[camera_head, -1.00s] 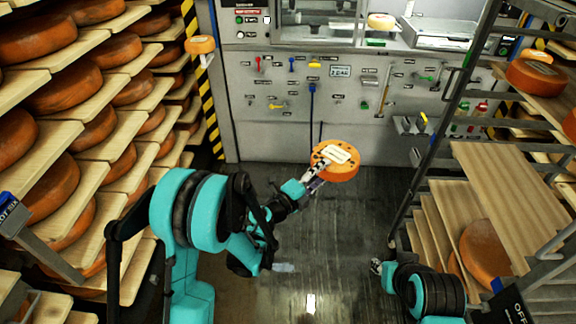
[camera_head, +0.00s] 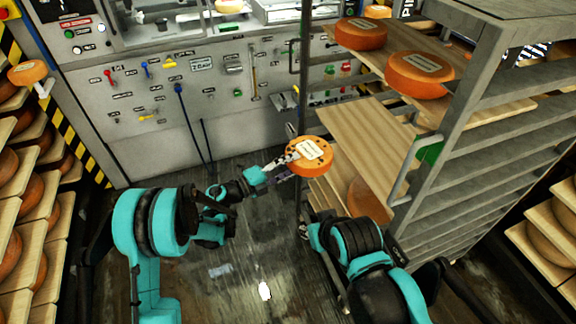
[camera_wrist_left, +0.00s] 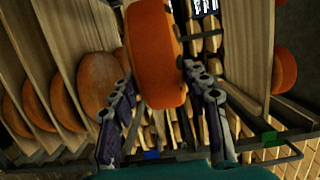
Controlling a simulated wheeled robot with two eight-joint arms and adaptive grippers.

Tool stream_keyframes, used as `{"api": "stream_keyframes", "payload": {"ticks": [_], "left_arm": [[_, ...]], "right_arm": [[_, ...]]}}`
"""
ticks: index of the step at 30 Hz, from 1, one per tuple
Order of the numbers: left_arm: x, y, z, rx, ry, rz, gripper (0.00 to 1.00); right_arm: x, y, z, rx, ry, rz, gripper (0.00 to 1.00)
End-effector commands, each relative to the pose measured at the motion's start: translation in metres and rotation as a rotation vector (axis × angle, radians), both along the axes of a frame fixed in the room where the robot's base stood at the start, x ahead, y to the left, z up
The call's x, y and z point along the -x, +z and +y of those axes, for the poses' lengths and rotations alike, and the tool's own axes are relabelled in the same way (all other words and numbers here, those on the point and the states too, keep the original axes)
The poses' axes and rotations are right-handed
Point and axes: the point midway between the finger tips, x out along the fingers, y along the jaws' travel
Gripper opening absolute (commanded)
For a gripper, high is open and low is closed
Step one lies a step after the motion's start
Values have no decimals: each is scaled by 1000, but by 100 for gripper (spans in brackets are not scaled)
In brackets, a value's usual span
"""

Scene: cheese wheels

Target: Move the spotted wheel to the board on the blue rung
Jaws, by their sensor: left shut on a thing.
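The spotted wheel (camera_head: 310,157) is orange with dark spots and a pale label on top. My left gripper (camera_head: 286,163) is shut on its near edge and holds it in the air, beside the rack's left post in the head view. In the left wrist view the wheel (camera_wrist_left: 154,60) is between the two fingers (camera_wrist_left: 165,95). A bare wooden board (camera_head: 362,145) of the rack lies just right of the wheel. A blue tag (camera_wrist_left: 151,154) shows low in the left wrist view; which board it marks is unclear. My right gripper (camera_head: 304,230) is small and partly hidden by its arm.
The grey rack (camera_head: 480,130) has a green tag (camera_head: 430,152). Two wheels (camera_head: 420,74) (camera_head: 361,33) sit on its upper board, and another wheel (camera_head: 368,198) is below the bare board. Loaded shelves stand at far left. Dark floor is open between my arms.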

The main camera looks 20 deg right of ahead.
Motion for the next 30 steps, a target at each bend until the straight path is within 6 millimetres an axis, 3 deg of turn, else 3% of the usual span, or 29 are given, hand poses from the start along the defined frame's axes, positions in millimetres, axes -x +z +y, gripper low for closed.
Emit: {"api": "stream_keyframes", "payload": {"ticks": [30], "left_arm": [[-6,2,-83,3,0,1,0]], "right_arm": [[0,10,0,0,0,0,31]]}}
